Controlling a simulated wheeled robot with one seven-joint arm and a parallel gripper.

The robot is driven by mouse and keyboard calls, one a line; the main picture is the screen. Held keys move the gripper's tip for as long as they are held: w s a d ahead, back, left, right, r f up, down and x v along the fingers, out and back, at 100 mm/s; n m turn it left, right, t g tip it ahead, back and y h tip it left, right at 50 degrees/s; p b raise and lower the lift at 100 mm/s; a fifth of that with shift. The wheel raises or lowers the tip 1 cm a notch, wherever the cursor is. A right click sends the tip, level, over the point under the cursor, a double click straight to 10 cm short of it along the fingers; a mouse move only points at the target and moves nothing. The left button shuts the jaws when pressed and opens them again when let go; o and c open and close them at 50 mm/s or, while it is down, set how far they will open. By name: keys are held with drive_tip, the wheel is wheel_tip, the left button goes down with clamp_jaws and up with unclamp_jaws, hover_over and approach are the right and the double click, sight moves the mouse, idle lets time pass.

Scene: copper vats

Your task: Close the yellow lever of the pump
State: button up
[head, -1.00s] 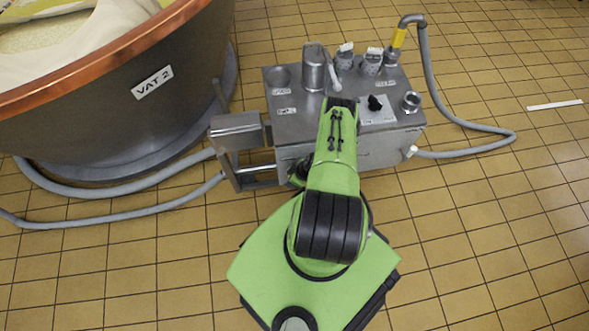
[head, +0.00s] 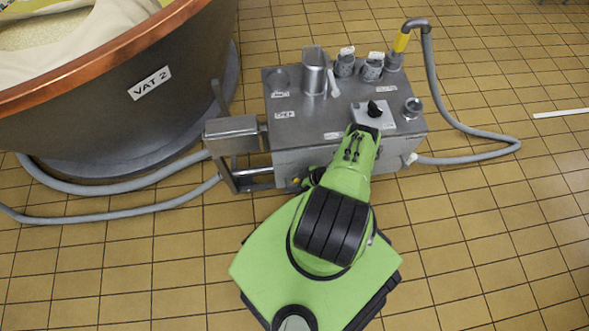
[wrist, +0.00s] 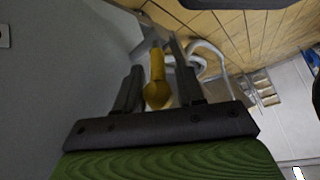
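The pump (head: 300,130) is a grey metal box with fittings on top. In the wrist view, the yellow lever (wrist: 157,82) has a rounded yellow end and lies in the gap between the fingers of my gripper (wrist: 158,82). The fingers are apart and the gripper is open. I cannot tell whether either finger touches the lever. In the head view a small yellow spot (head: 296,181) shows at the pump's near side, beside my arm. The gripper itself is mostly hidden there by my green arm.
A copper-rimmed vat (head: 120,95) marked VAT 2 stands left of the pump. Grey hoses (head: 130,205) lie on the tiled floor at left, and another hose (head: 475,135) loops at right.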

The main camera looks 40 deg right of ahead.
drive_tip(key=shift+o, duration=0.2)
drive_tip(key=shift+s+d+r, duration=0.1)
drive_tip(key=shift+s+r, duration=0.05)
drive_tip(key=shift+r, duration=0.15)
drive_tip(key=p+v, duration=0.5)
drive_tip(key=v, duration=1)
